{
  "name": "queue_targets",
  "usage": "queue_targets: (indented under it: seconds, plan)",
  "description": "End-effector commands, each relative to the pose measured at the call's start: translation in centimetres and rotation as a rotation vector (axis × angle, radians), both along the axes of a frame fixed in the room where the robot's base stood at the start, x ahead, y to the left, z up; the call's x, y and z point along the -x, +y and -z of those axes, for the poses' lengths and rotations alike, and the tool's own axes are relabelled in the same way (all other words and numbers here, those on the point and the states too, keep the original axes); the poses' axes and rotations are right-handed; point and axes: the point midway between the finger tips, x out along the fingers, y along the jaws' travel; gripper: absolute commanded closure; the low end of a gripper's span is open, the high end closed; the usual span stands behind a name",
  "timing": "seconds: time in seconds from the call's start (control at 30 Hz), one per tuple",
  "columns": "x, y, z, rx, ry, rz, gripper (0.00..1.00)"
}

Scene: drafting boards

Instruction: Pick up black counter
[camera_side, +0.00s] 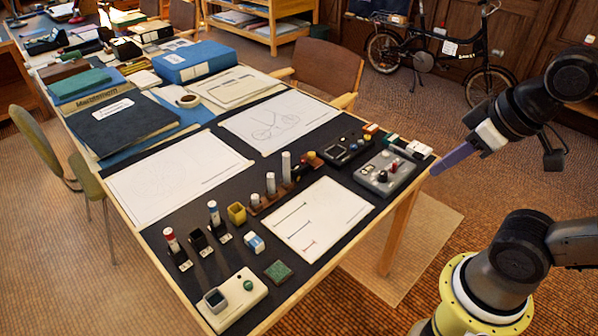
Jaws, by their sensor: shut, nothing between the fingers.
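My gripper (436,171) is at the right, past the table's right corner, its bluish fingers shut and empty and pointing left and down. A grey box (372,183) near the right corner of the table bears small round black, white and red pieces. One small dark round piece (382,177) on it may be the black counter, but it is too small to tell. My gripper is to the right of this box and apart from it.
A dark tray (335,158) lies left of the grey box. White sheets (318,222), upright cylinders (286,167), small stands and a cream box (232,302) share the dark mat. Folders and a blue binder (195,62) fill the table's far part. A chair (325,68) stands behind.

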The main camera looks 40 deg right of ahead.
Motion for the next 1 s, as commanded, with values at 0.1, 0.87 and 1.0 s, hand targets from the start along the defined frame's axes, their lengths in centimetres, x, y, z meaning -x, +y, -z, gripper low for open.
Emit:
queue_targets:
  seconds: [0.1, 0.87, 1.0]
  plan:
    - [0.0, 0.0, 0.0, 0.0, 0.0, 0.0, 1.0]
    - [0.0, 0.0, -0.01, 0.012, 0.0, -0.022, 0.25]
    - [0.18, 0.0, -0.04, 0.072, 0.009, -0.137, 0.25]
